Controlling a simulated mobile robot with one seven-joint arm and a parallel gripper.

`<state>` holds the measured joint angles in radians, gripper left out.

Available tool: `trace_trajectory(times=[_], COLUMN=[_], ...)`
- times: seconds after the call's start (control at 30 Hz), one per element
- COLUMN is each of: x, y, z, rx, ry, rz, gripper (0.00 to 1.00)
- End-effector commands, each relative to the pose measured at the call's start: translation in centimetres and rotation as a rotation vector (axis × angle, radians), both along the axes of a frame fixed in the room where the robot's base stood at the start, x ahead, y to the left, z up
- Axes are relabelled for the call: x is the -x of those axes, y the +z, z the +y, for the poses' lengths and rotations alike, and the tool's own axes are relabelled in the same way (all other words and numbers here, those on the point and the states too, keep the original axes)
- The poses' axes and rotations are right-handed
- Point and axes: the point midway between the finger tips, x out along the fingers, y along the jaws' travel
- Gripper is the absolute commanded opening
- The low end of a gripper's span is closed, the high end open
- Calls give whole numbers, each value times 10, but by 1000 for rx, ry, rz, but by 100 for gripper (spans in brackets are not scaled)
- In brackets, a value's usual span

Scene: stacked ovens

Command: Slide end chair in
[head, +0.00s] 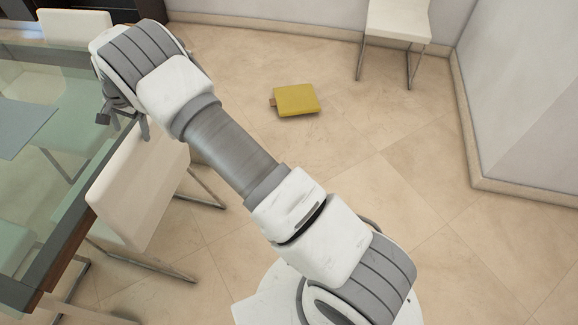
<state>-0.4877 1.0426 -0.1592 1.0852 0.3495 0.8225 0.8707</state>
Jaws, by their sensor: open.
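A white chair (140,190) with metal legs stands at the right long side of the glass table (75,180), its backrest facing me. My gripper (125,123) is open and empty at the end of my outstretched arm, near the table's right edge and the upper end of this backrest. I cannot tell whether it touches the chair.
A yellow book-like object (296,99) lies on the tiled floor right of my arm. A third white chair (398,20) stands by the back wall. A grey mat (20,125) lies on the table. The floor on the right is clear up to the wall corner.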

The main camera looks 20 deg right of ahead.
Motion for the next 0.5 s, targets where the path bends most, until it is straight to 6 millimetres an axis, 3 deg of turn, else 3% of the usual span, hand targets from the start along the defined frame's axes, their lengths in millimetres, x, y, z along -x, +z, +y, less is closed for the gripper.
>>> trace_trajectory(times=[0.5], x=[0], y=[67], z=[0], rx=[-1], ry=[-1], rz=[0], gripper=[100])
